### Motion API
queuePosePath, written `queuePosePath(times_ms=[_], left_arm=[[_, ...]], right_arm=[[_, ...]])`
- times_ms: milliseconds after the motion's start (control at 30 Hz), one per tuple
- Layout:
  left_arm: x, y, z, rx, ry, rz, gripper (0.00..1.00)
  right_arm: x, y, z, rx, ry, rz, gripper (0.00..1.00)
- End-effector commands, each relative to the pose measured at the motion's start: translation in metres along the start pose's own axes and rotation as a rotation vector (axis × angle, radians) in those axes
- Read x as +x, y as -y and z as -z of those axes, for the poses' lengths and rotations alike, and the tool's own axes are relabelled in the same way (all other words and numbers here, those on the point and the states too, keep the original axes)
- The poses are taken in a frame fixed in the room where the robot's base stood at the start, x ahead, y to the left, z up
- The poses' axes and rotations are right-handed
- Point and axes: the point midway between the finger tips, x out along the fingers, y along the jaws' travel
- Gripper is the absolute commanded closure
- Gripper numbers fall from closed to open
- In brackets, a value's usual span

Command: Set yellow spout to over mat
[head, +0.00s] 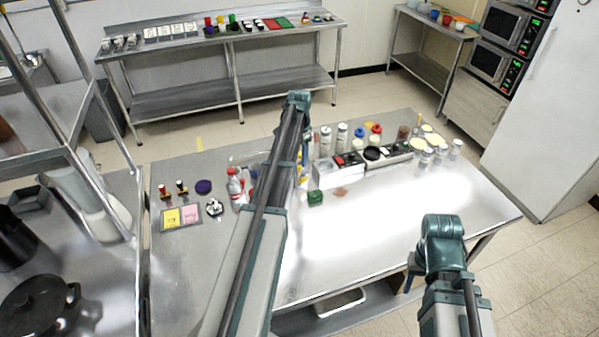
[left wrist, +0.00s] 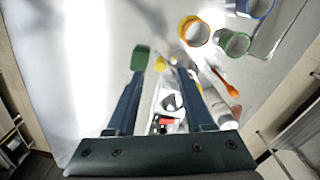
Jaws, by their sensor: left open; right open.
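A small yellow piece (left wrist: 160,63), which may be the yellow spout, shows between the fingertips of my left gripper (left wrist: 161,60) in the left wrist view. The fingers are open, and I cannot tell how far below them it lies. In the head view, my left forearm reaches over the steel table and hides much around my left gripper (head: 304,152). A yellow card (head: 170,218) and a pink card (head: 190,213) lie flat at the table's left; I cannot tell whether either is the mat. My right gripper (head: 409,272) is largely hidden beside its forearm, low at the table's front edge.
Orange (left wrist: 194,31) and green (left wrist: 233,42) round containers stand near the left gripper. A green block (head: 316,198), red-and-white bottles (head: 237,188) and a purple disc (head: 204,186) are on the table. Bottles and jars crowd its back right. The front right table top is clear.

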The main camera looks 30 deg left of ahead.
Motion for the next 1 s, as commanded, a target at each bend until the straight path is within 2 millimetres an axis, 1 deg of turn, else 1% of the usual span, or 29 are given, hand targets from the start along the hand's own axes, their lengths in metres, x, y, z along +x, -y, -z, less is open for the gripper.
queuePosePath(times_ms=[33, 200, 333, 600, 633, 667, 800, 867, 900, 933, 1000], left_arm=[[0.015, 0.0, 0.0, 0.0, 0.0, 0.0, 0.48], [0.033, 0.0, 0.0, 0.0, 0.0, 0.0, 0.48], [0.038, 0.0, 0.0, 0.0, 0.0, 0.0, 0.48], [0.038, 0.0, 0.0, 0.0, 0.0, 0.0, 0.48], [0.038, 0.0, 0.0, 0.0, 0.0, 0.0, 0.5], [0.038, 0.0, 0.0, 0.0, 0.0, 0.0, 0.55], [0.038, 0.0, 0.0, 0.0, 0.0, 0.0, 0.8], [0.038, 0.0, 0.0, 0.0, 0.0, 0.0, 0.91], [0.038, 0.0, 0.0, 0.0, 0.0, 0.0, 0.98], [0.038, 0.0, 0.0, 0.0, 0.0, 0.0, 1.0], [0.038, 0.0, 0.0, 0.0, 0.0, 0.0, 1.0]], right_arm=[[0.015, 0.001, 0.001, -0.002, 0.0, -0.001, 0.5], [0.033, 0.003, 0.002, -0.007, 0.0, -0.001, 0.5], [0.038, 0.004, 0.002, -0.009, 0.0, -0.002, 0.5], [0.037, 0.003, 0.002, -0.009, 0.0, -0.002, 0.5], [0.037, 0.003, 0.002, -0.009, 0.0, -0.002, 0.5], [0.037, 0.003, 0.002, -0.009, 0.0, -0.002, 0.5], [0.037, 0.003, 0.002, -0.009, 0.0, -0.002, 0.5], [0.037, 0.003, 0.002, -0.009, 0.0, -0.002, 0.5], [0.037, 0.003, 0.002, -0.009, 0.0, -0.002, 0.5], [0.037, 0.003, 0.002, -0.009, 0.0, -0.002, 0.5], [0.037, 0.003, 0.002, -0.009, 0.0, -0.002, 0.5]])
